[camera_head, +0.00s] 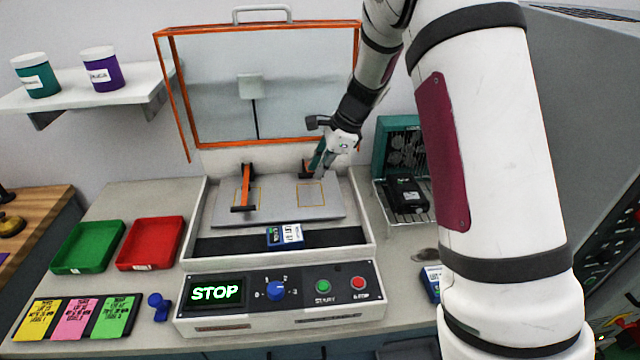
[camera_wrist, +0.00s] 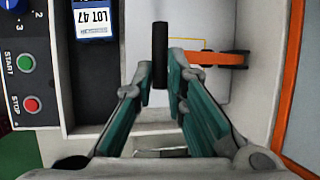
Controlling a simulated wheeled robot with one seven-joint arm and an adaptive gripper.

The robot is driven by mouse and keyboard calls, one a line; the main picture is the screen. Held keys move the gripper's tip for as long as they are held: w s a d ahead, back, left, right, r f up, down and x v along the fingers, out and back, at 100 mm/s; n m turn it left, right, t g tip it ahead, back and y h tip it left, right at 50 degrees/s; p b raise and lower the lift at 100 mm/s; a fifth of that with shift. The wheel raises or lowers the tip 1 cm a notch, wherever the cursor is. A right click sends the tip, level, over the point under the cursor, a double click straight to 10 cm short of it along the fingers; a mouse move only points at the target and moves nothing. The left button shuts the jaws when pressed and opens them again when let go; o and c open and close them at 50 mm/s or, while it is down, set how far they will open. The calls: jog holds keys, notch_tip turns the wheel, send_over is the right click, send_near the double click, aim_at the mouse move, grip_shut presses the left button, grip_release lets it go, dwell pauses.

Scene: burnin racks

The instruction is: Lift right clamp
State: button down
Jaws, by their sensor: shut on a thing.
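The right clamp has an orange arm (camera_wrist: 222,58) and a black crossbar (camera_wrist: 160,45), seen clearly in the wrist view. My gripper (camera_wrist: 161,78) has its teal-padded fingers on either side of the black crossbar and is shut on it. In the head view, my gripper (camera_head: 319,166) is at the back right of the grey plate (camera_head: 275,213) and hides most of the right clamp (camera_head: 306,168). The left clamp (camera_head: 246,185) lies forward over the plate, its black crossbar near the plate's front. The right clamp's exact tilt is hard to tell.
The orange-framed clear lid (camera_head: 160,90) stands open behind the plate. A blue-and-white labelled box (camera_head: 285,237) sits on the dark strip in front. The control panel (camera_head: 278,300) reads STOP. A teal case (camera_head: 392,150) stands right of the machine; green (camera_head: 88,247) and red trays (camera_head: 150,243) lie left.

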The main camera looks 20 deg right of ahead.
jog(key=w+d+r+b, duration=0.1)
jog(key=w+r+b, duration=0.2)
jog(key=w+r, duration=0.2)
jog(key=shift+w+d+r+b, duration=0.3)
jog(key=shift+w+r+b, duration=0.05)
jog(key=shift+w, duration=0.9)
jog(key=c, duration=1.6)
grip_release()
jog(key=shift+w, duration=0.1)
jog(key=shift+r, duration=0.1)
jog(key=v, duration=1.2)
